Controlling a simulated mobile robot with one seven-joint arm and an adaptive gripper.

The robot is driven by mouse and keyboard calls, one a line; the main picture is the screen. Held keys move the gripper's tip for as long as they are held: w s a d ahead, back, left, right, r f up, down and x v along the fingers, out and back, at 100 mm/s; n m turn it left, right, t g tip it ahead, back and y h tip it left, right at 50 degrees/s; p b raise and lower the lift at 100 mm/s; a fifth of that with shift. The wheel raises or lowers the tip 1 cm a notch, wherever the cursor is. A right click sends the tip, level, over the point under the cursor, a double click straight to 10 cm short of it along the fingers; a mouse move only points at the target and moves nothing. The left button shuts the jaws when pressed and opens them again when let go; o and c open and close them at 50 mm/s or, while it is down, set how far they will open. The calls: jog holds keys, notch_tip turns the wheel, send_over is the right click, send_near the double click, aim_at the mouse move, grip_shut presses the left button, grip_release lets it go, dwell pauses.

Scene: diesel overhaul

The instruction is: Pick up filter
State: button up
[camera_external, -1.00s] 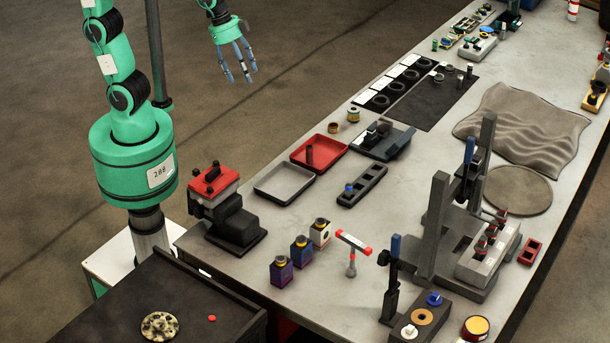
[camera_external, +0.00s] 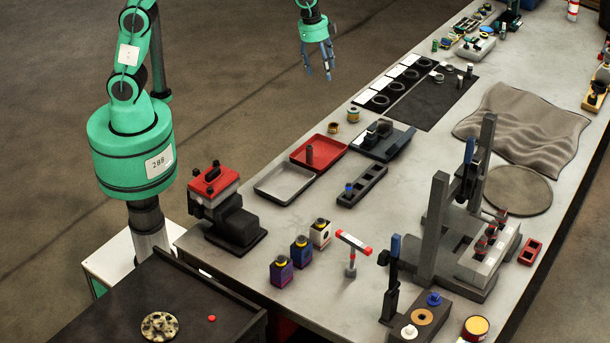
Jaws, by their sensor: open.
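My gripper (camera_external: 319,74) hangs in the air at the top, left of the workbench's long edge, with its blue-grey fingers pointing down. It is open and nothing shows between the fingers. Two small round tan-and-yellow parts stand near the bench edge, lower right of my gripper in the picture: a taller cylinder (camera_external: 353,115) and a shorter ring-like one (camera_external: 333,128). One of them may be the filter, but I cannot tell which at this size. Both are apart from my gripper.
A red tray (camera_external: 328,143) and a grey tray (camera_external: 279,190) lie nearer the camera. A dark holder (camera_external: 402,143) sits beside them. Black rings with white cards (camera_external: 380,99) line a dark mat (camera_external: 421,112). Tall grey fixture posts (camera_external: 433,225) rise at right.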

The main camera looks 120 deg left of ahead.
jog(key=a+f+g+p, duration=0.1)
jog(key=a+f, duration=0.4)
jog(key=a, duration=0.4)
jog(key=a+f+p, duration=0.2)
jog(key=a+f, duration=0.4)
jog(key=a, duration=0.3)
jog(key=h+p, duration=0.1)
jog(key=p, duration=0.1)
send_over(353, 109)
notch_tip(353, 109, down, 14)
jog(key=shift+f+m+g, duration=0.15)
jog(key=shift+m+g, duration=0.25)
jog(key=shift+w, duration=0.1)
jog(key=shift+f+p, duration=0.3)
jog(key=shift+f, duration=4)
jog(key=shift+f, duration=0.1)
jog(key=shift+a+f+p, duration=0.1)
jog(key=shift+f+p, duration=0.35)
jog(key=shift+f, duration=2)
jog(key=c, duration=1.3)
